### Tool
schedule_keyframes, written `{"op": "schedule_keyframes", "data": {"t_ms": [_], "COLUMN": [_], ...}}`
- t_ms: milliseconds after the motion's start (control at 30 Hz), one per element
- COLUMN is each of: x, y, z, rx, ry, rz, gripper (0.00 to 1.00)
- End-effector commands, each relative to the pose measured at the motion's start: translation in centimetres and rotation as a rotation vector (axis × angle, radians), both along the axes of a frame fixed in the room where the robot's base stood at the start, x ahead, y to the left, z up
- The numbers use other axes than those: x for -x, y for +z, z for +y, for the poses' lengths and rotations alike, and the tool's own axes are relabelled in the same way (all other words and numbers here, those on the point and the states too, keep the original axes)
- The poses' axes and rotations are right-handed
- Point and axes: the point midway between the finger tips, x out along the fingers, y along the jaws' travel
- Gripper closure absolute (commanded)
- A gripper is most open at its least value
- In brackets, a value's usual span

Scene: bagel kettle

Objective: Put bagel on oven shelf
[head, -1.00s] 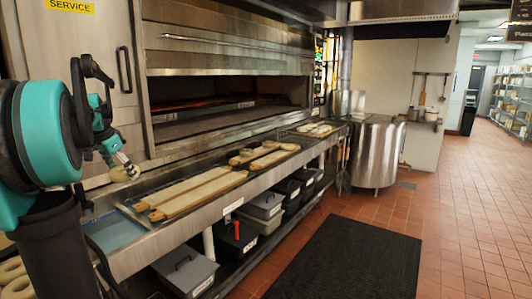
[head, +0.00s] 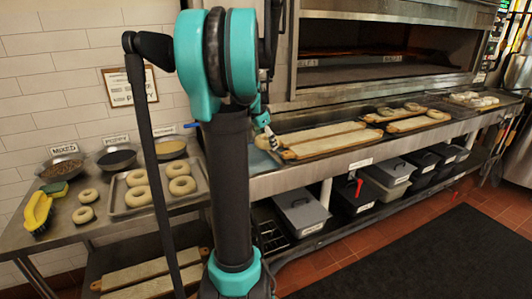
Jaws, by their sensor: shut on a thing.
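My gripper (head: 271,137) is small in the head view, partly hidden behind my arm, above the left end of the metal counter in front of the oven. It is shut on a pale bagel, which is mostly hidden now. The oven (head: 383,12) stands at the back right. Its wide opening is dark, and the oven shelf (head: 375,72) inside lies to the right of and above my gripper. Several other bagels (head: 138,196) lie on a tray on the left table. More bagels (head: 412,106) lie on boards on the counter.
Long boards (head: 330,143) lie on the counter. The left table holds bowls of toppings (head: 62,168), a yellow brush (head: 37,212) and loose bagels. Bins (head: 302,212) fill the space under the counter. A black mat (head: 420,262) lies on the open floor at right.

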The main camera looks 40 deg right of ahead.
Motion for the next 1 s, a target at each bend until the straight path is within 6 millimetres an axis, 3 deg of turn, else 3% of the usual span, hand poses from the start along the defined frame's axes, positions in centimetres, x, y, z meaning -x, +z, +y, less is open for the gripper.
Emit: {"op": "schedule_keyframes", "data": {"t_ms": [500,1000], "x": [0.0,0.0], "y": [-5.7,-6.5], "z": [0.0,0.0], "rx": [0.000,0.000], "ry": [0.000,0.000], "rz": [0.000,0.000], "gripper": [0.44,0.44]}}
